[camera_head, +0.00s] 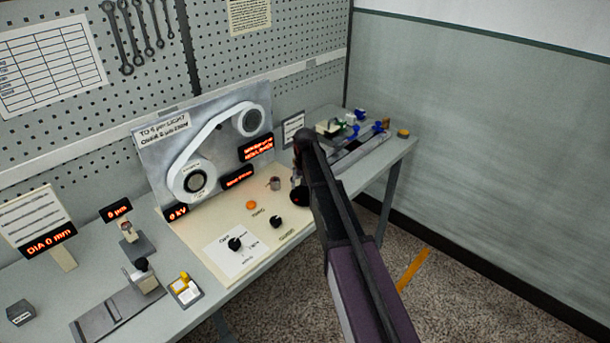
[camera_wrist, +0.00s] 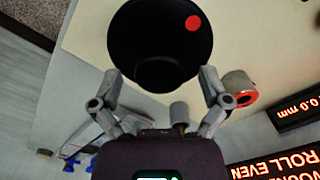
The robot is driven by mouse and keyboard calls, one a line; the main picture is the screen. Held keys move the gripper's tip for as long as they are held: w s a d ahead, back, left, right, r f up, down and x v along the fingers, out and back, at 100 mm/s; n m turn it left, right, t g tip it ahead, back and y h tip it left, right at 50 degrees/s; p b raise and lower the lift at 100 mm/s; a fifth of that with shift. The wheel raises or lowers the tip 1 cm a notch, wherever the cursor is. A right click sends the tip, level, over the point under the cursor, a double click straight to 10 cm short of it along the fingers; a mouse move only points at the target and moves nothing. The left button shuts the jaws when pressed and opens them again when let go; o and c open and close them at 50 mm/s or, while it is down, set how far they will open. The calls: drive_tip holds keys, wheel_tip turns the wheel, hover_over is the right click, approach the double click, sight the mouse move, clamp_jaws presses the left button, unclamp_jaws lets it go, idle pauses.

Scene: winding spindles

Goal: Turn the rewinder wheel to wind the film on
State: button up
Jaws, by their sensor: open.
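The rewinder wheel is a black round knob with a red dot; it fills the top middle of the wrist view (camera_wrist: 150,40). In the head view a black round part with a red mark (camera_head: 299,197), likely the same wheel, shows partly behind my arm. My gripper (camera_wrist: 160,74) is open, with one fingertip on each side of the wheel's near part. I cannot tell whether the fingers touch it. The white film band (camera_head: 208,137) loops round two rollers on the upright panel. In the head view my arm hides the gripper.
The cream control panel (camera_head: 213,262) carries black knobs and an orange button (camera_head: 251,205). A small cylinder with a red ring (camera_wrist: 240,88) stands close to my right finger. Red-lettered displays (camera_head: 255,147) are on the upright panel. Small blue-knobbed fixtures (camera_head: 352,126) stand at the bench's right end.

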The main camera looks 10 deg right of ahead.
drive_tip(key=shift+n, duration=0.4)
drive_tip(key=n, duration=0.6)
drive_tip(key=shift+n, duration=0.4)
drive_tip(key=n, duration=0.6)
drive_tip(key=shift+r+n, duration=0.2)
drive_tip(key=shift+n, duration=0.3)
wheel_tip(320, 180, up, 14)
drive_tip(key=n+p, duration=0.1)
drive_tip(key=p, duration=1.3)
drive_tip(key=shift+f, duration=0.2)
drive_tip(key=shift+n, duration=0.3)
idle(0.7)
